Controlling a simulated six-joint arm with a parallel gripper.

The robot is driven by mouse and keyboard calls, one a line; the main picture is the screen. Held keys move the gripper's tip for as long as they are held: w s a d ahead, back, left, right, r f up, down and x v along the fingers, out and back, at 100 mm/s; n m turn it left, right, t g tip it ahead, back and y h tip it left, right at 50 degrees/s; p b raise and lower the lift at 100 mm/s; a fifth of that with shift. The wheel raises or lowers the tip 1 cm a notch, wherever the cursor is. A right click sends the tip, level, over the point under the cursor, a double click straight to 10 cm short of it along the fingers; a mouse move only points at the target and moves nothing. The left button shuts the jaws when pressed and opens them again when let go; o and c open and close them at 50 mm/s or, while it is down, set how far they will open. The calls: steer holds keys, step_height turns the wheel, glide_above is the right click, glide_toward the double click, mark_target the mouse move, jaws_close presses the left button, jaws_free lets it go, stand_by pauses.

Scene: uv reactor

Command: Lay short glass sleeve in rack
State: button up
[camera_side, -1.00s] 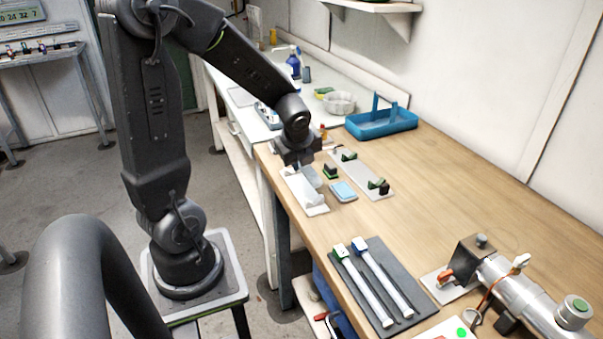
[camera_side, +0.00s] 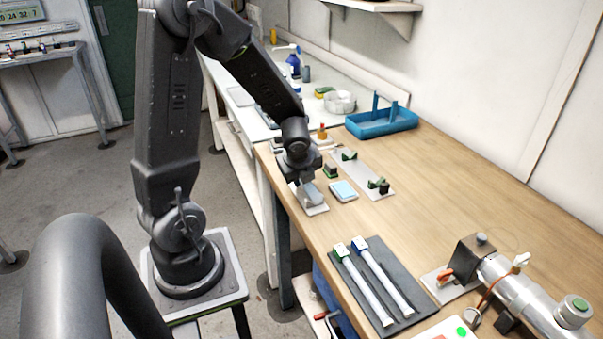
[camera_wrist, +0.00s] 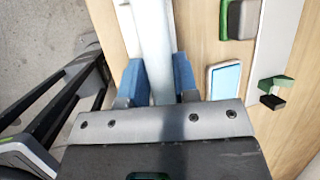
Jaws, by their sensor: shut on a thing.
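My gripper (camera_side: 307,192) is low over the near end of a white plate (camera_side: 317,210) at the table's left edge. In the wrist view, the blue-padded fingers (camera_wrist: 157,82) are shut on the pale, see-through glass sleeve (camera_wrist: 155,45), which runs lengthwise between them. Part of the white plate (camera_wrist: 126,22) shows beside the sleeve. The sleeve is hidden by my gripper in the side view, and I cannot tell whether it touches the plate. A grey plate with green-and-black clips (camera_side: 363,172) lies to the right; I cannot tell which plate is the rack.
A light-blue pad (camera_side: 343,190) and a small dark-and-green block (camera_side: 331,171) lie close beside my gripper. A blue tray (camera_side: 380,123) stands farther back. Two white tubes lie on a dark mat (camera_side: 398,268), with a metal cylinder (camera_side: 520,285) at the right. The table's middle is clear.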

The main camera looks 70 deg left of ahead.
steer(key=shift+f, duration=0.2)
steer(key=o, duration=0.9)
steer(key=shift+o, duration=0.2)
steer(key=shift+r, duration=0.15)
steer(key=shift+r, duration=0.25)
steer(key=v, duration=1.2)
steer(key=s+d+r+n+t+h, duration=0.1)
steer(key=s+d+r+n+h, duration=0.1)
steer(key=d+n, duration=0.5)
steer(key=s+d+r+n+t+h, duration=0.1)
steer(key=s+d+r+n, duration=0.3)
steer(key=d+n, duration=0.4)
steer(key=shift+s+d+n+t+h, duration=0.4)
steer(key=shift+n+h, duration=0.4)
steer(key=shift+n, duration=0.4)
steer(key=shift+a+r, duration=0.1)
